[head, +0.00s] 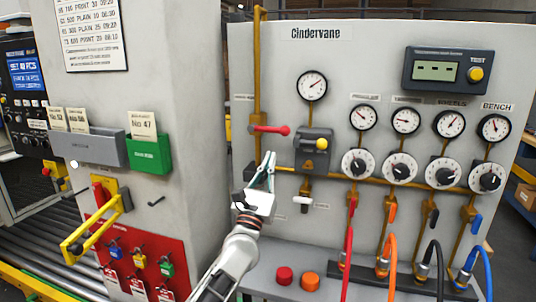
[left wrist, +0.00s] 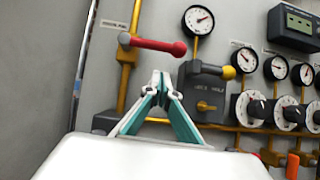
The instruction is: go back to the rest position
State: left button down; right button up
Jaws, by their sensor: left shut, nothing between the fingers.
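My left gripper (head: 270,158) is in front of the left part of the grey Cindervane panel (head: 390,55), with its white and teal fingers pointing up. It is shut and empty. In the left wrist view its fingertips (left wrist: 160,78) meet just below the red-handled lever (left wrist: 158,46). That lever also shows in the head view (head: 270,130), on a yellow pipe. I cannot tell how far the fingertips are from the panel. My right gripper is not in view.
A grey box with a yellow knob (head: 314,150) sits right of my gripper. Gauges, dials and coloured hoses (head: 348,250) fill the panel's right. Red (head: 284,275) and orange (head: 310,281) caps stand on the ledge. A pillar with a yellow handle (head: 90,228) is at left.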

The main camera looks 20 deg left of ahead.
pick_arm(q)
jog(key=s+d+f+m+g+h, duration=0.1)
jog(key=s+f+m+g, duration=0.1)
jog(key=s+f+m, duration=0.75)
jog(key=s+d+f+m+g+h, duration=0.2)
jog(key=s+f+m+g, duration=0.3)
jog(key=f, duration=0.7)
jog(key=s+d+f+m+h, duration=0.1)
jog(key=s+f+m, duration=0.5)
jog(key=f+m, duration=0.4)
jog(key=s+a+f+m+g+y, duration=0.1)
jog(key=s+a+f+m+g, duration=0.1)
jog(key=s+f+m, duration=0.5)
jog(key=s+a+f+m+g+y, duration=0.1)
jog(key=s+f+m+g, duration=0.4)
jog(key=s+f, duration=0.8)
jog(key=a+m, duration=0.1)
jog(key=m, duration=0.2)
jog(key=shift+f+b, duration=0.2)
jog(key=shift+b, duration=0.2)
